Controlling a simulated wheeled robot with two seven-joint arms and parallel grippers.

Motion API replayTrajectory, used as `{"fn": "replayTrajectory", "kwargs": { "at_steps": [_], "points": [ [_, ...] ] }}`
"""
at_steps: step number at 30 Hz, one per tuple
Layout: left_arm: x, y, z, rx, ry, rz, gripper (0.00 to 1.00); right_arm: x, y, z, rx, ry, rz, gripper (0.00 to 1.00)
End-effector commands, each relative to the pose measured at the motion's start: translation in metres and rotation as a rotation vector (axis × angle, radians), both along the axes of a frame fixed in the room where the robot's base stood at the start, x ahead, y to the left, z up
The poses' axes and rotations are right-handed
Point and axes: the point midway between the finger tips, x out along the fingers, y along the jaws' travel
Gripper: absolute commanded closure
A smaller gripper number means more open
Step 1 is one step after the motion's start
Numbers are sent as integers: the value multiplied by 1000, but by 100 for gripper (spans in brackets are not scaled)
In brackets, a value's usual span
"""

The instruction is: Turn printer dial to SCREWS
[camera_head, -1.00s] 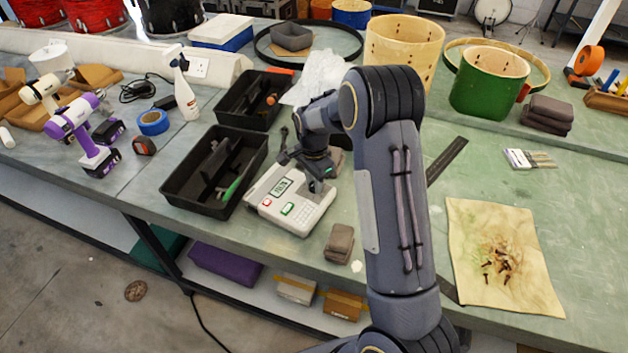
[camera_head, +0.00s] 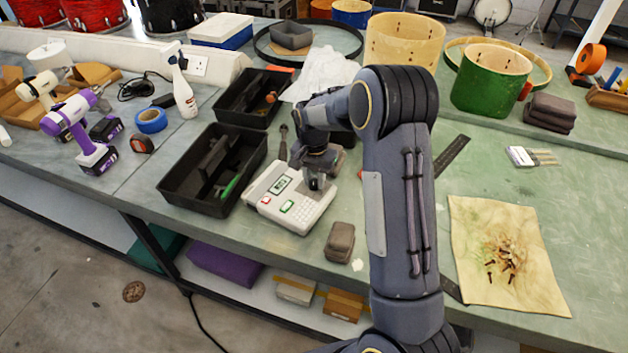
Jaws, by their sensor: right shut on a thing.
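The label printer (camera_head: 286,207) is a white box with a small green screen, a red button, a green button and grey keys. It sits on the green bench in the middle of the picture. My right gripper (camera_head: 316,184) points down onto the printer's right part and is shut on the dial there. The dial is hidden under the gripper, so its setting cannot be read. The screen's text is too small to read. My left gripper is not in view.
Black tool trays (camera_head: 212,170) stand left of the printer. A grey-brown block (camera_head: 340,242) lies close in front of its right side. A stained cloth (camera_head: 506,255) with several screws lies at the right. Drum shells (camera_head: 491,80) stand behind.

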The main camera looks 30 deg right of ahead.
Motion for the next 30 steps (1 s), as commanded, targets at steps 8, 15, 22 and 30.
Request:
{"fn": "replayTrajectory", "kwargs": {
  "at_steps": [8, 15, 22, 30],
  "points": [
    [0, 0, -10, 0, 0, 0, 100, 1, 0, -1, 0, -2, 262, 96],
    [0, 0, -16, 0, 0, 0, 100, 0, 0, -1, 0, -2, 490, 96],
    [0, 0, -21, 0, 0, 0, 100, 0, -1, 0, 0, -3, 709, 97],
    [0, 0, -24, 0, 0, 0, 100, 0, 0, 0, 0, -1, 965, 97]
  ]
}}
